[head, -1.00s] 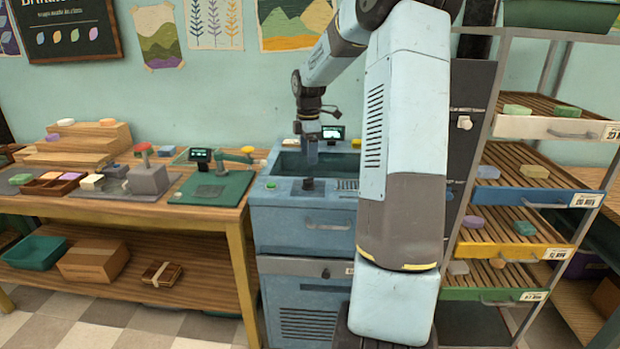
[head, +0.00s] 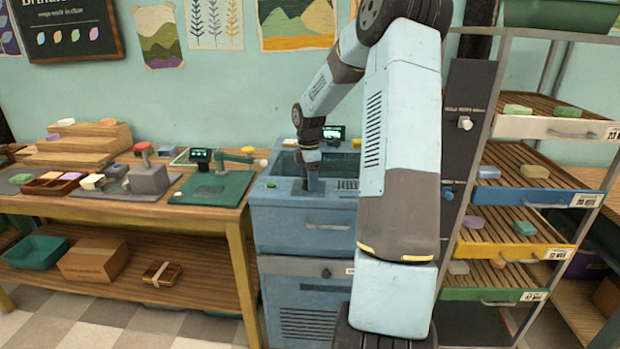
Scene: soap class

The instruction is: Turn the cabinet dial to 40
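The blue cabinet (head: 300,225) stands in the middle, with a small lit display (head: 333,132) at the back of its top. The display's reading is too small to make out. My gripper (head: 312,187) points down at the front part of the cabinet top, where a dark knob, apparently the dial, stood in the earlier view. The gripper now covers that spot. The dial and its marks are hidden, and I cannot tell whether the fingers touch it or are shut. A small round button (head: 271,184) sits left of the gripper.
A wooden workbench (head: 215,212) with soap tools stands on the left. A slatted rack (head: 560,136) with soaps is on the right. A dark panel beside it has a white knob (head: 465,123) and a blue knob (head: 447,193). A yellow item (head: 356,143) lies at the cabinet's back.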

